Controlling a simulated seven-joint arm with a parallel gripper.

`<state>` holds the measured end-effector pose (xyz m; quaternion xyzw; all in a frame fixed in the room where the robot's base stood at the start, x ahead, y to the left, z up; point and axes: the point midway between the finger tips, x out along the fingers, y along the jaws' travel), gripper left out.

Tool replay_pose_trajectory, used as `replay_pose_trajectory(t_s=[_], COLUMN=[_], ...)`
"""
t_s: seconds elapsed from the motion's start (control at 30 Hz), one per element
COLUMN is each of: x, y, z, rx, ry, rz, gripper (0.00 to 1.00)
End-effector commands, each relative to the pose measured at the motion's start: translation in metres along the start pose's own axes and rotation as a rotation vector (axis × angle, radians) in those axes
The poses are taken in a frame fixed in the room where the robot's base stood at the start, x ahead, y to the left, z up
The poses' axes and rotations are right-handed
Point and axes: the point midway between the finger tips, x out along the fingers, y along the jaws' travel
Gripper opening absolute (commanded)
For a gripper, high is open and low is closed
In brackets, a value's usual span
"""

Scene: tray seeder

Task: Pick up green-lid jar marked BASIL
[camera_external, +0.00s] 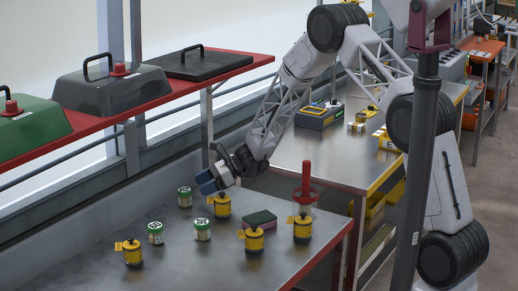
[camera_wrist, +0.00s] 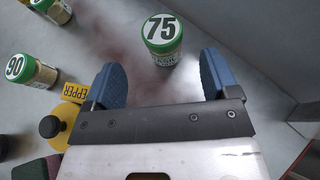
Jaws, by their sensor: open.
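Three green-lid jars stand on the metal table. One jar (camera_wrist: 163,42), its lid marked 75, is ahead of and between my fingers in the wrist view; it appears to be the back-left jar (camera_external: 184,197) outside. A second jar (camera_wrist: 31,71), marked 90, and a third (camera_wrist: 55,10), cut by the frame edge, lie to the left. Outside, the others are the front-left jar (camera_external: 155,233) and the front-right jar (camera_external: 202,230).
A yellow canister (camera_wrist: 72,118) with a black knob and a tag reading "EPPER" stands close beside my left finger. Several similar canisters (camera_external: 254,239), a green sponge (camera_external: 259,218) and a red-handled tool (camera_external: 306,178) share the table. A red shelf (camera_external: 150,93) runs along the back.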

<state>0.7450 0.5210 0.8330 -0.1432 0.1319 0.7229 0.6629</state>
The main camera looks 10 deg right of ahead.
Motion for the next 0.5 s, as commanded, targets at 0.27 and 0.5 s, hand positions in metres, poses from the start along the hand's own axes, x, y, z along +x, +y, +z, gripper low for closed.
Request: replay_pose_trajectory(t_s=[0.27,0.5], x=[0.006,0.024], y=[0.0,-0.001], z=[0.0,0.0], rx=[-0.001,-0.001], ry=[0.001,0.001], rz=[0.001,0.0], gripper=[0.81,0.81])
